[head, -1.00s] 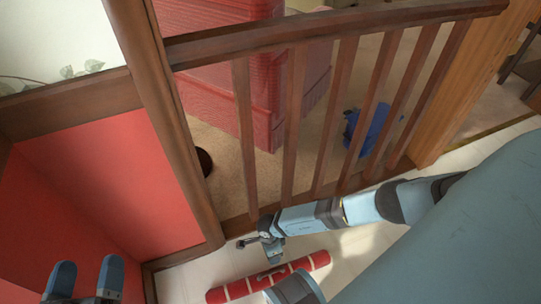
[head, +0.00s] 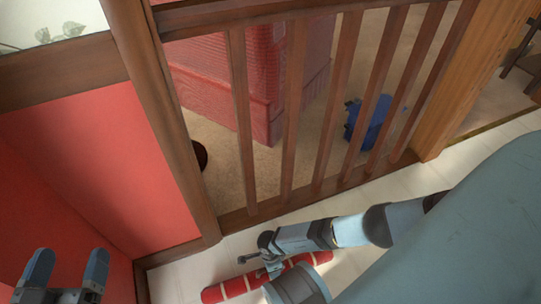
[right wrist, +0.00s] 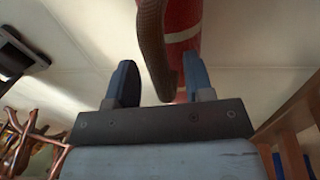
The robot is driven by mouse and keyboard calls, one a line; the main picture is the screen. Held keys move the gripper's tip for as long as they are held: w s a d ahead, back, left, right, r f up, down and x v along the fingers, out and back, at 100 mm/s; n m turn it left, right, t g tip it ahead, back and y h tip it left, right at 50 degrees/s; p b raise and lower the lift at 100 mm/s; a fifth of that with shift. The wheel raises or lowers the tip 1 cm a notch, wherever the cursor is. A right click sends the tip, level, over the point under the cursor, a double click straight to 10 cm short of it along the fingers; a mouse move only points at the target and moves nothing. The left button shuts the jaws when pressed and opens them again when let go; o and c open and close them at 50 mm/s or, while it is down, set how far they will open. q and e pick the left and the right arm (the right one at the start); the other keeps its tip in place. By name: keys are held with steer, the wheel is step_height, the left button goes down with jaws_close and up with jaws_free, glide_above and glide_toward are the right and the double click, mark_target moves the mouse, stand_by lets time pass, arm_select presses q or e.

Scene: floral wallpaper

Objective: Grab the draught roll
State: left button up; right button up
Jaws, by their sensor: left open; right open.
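The draught roll (head: 236,287) is a red cylinder with pale stripes lying on the light floor beside the railing. My right arm reaches over it in the head view and covers part of it; the right fingers are hard to make out there. In the right wrist view the roll (right wrist: 181,20) shows beyond the fingers, with a brown strap-like loop (right wrist: 152,45) hanging between the two fingers of my right gripper (right wrist: 158,78). That gripper is open; I cannot tell whether it touches the loop. My left gripper (head: 67,264) is open and empty at the lower left.
A brown wooden railing (head: 288,130) with several bars stands right behind the roll. A red wall panel (head: 110,170) is at the left. Behind the bars are a red block-like structure (head: 225,95) and a blue object (head: 366,122).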

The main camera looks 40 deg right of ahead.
jaws_close()
stand_by(1.4)
